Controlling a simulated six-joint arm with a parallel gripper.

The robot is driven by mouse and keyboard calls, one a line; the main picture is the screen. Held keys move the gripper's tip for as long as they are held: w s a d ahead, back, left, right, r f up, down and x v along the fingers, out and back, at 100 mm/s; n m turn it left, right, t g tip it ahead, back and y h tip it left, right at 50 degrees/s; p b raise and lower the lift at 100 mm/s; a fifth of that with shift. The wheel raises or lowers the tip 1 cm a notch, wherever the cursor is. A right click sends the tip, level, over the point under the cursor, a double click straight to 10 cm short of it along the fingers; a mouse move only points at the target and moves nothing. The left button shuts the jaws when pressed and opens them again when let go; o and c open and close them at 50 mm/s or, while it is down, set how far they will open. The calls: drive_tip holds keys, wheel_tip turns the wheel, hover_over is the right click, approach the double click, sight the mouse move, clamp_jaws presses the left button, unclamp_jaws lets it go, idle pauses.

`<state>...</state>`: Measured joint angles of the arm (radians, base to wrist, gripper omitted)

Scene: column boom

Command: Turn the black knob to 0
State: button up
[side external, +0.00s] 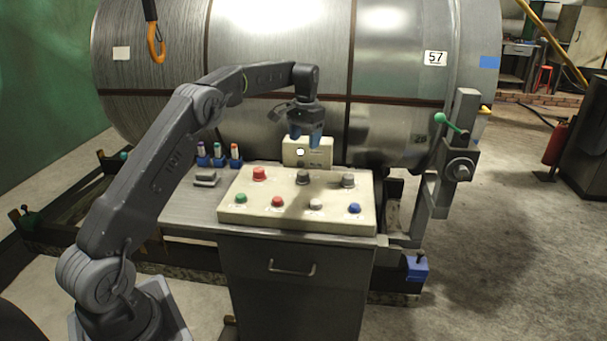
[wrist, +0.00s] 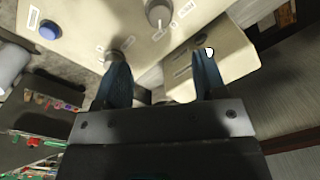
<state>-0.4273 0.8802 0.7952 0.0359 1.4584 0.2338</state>
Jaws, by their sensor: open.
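Two dark grey knobs stand in the back row of the cream control panel (side external: 270,212): a middle knob (side external: 303,177) and a right knob (side external: 348,181). The middle one looks darker in the side view; I cannot tell for certain which is the black knob. In the wrist view one grey knob (wrist: 159,12) shows at the top, and another (wrist: 112,57) is partly hidden by the left finger. Their labels are too small to read. My gripper (side external: 305,143) is open and empty, with blue fingers (wrist: 160,80), above the panel's back edge and apart from the knobs.
A cream box with a white lamp (side external: 300,153) stands behind the panel, close to my fingers. The panel also carries red (side external: 259,174), green (side external: 241,198) and blue (side external: 355,208) buttons. Small bottles in a blue rack (side external: 219,156) stand left. A large metal drum (side external: 280,60) is behind.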

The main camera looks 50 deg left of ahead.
sight(303, 172)
wheel_tip(303, 172, down, 12)
drive_tip(key=shift+s+a, duration=0.1)
drive_tip(key=shift+a, duration=0.05)
drive_tip(key=shift+c, duration=0.4)
drive_tip(key=c, duration=0.8)
drive_tip(key=shift+c, duration=0.2)
drive_tip(key=shift+n, duration=0.3)
drive_tip(key=n, duration=0.3)
drive_tip(key=shift+a+n, duration=0.1)
drive_tip(key=shift+n, duration=2.5)
drive_tip(key=shift+r, duration=0.1)
